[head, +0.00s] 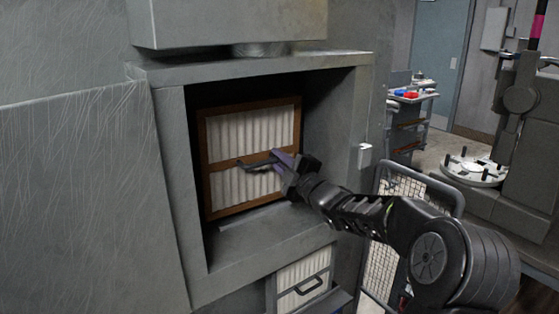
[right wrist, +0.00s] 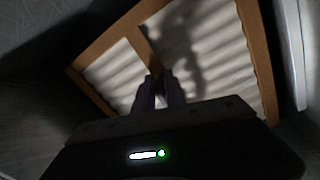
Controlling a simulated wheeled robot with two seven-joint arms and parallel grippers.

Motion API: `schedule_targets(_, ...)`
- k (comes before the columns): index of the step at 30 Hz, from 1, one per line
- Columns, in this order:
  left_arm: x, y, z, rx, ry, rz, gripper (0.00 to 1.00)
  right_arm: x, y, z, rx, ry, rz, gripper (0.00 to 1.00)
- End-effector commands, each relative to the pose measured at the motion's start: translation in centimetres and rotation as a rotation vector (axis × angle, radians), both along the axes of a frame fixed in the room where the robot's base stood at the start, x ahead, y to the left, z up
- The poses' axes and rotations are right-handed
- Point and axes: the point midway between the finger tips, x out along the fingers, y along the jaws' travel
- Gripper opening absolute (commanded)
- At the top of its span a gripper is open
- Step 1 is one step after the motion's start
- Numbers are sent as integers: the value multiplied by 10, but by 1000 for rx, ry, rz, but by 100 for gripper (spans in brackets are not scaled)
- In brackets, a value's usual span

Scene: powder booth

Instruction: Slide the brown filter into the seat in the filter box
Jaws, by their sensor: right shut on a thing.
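The brown filter (head: 252,190) has a brown frame and white pleats, and it stands upright inside the open grey filter box (head: 172,150). A dark handle (head: 258,164) crosses its middle bar. My right gripper (head: 280,161) reaches in from the right and is shut on the filter at this handle. In the right wrist view the gripper (right wrist: 160,88) meets the middle bar of the filter (right wrist: 205,50), which looks tilted there. The seat is mostly hidden behind the filter, and I cannot tell how deep the filter sits. My left gripper is not in view.
Below the opening, a white pleated filter with a black handle (head: 304,287) sits in a lower bay. A grey panel (head: 75,190) stands left of the box. At right are a wire mesh rack (head: 385,245), a cart (head: 408,115) and a round fixture (head: 475,170).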

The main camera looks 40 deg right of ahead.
Motion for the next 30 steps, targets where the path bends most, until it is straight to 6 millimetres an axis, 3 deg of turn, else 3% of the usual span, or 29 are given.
schedule_targets(30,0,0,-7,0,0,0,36,4,-3,-2,0,-4,1,0)
